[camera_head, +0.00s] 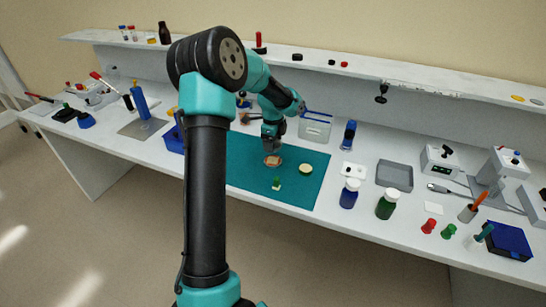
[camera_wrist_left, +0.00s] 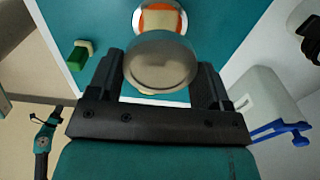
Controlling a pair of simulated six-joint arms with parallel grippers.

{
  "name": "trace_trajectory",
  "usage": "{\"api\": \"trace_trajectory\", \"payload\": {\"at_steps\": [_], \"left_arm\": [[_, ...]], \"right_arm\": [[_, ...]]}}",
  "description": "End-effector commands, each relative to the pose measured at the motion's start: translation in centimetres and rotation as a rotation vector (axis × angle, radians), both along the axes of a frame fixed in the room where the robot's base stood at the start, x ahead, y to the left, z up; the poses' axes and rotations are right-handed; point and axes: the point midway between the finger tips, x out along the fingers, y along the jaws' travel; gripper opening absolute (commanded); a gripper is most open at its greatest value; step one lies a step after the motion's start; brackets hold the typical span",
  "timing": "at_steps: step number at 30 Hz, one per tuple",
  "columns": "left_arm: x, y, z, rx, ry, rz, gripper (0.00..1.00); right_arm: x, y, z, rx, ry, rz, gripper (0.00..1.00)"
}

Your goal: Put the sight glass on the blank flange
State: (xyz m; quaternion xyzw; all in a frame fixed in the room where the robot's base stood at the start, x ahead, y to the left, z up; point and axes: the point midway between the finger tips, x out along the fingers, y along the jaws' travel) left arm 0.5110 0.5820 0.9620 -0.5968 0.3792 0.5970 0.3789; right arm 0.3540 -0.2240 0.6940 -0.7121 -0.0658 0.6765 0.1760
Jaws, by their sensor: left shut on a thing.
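My left gripper (camera_head: 272,143) points down over the teal mat and is shut on a round, shiny grey disc (camera_wrist_left: 160,62), which I take to be the sight glass. A cream disc (camera_head: 305,169) lies on the mat to the right. I cannot tell for certain which of these two is the blank flange. The right gripper is not in view.
A small green block (camera_head: 277,184) stands on the mat (camera_head: 300,190) in front of the gripper, also in the wrist view (camera_wrist_left: 80,55). A clear bin with a blue handle (camera_head: 315,130) is behind right. Blue (camera_head: 349,194) and green (camera_head: 386,205) bottles stand right of the mat.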

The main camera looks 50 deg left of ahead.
Motion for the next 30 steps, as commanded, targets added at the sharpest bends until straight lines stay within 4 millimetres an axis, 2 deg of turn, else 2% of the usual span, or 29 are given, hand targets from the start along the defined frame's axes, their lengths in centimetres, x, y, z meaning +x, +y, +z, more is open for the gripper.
{"api": "trace_trajectory", "payload": {"at_steps": [3,6,17,26,30], "left_arm": [[0.0,0.0,-1.9,0.000,0.001,-0.001,0.27],[0.0,0.0,-2.7,0.000,-0.001,-0.001,0.27],[0.0,0.0,-3.1,0.002,-0.001,-0.001,0.27],[0.0,0.0,-6.2,0.001,0.000,-0.001,0.27],[0.0,0.0,-6.7,0.002,-0.001,-0.001,0.27]], "right_arm": [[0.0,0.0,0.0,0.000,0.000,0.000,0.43],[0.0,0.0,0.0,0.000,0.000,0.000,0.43],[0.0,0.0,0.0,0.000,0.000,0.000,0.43],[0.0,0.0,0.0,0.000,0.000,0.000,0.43],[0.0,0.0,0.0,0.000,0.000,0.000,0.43]]}}
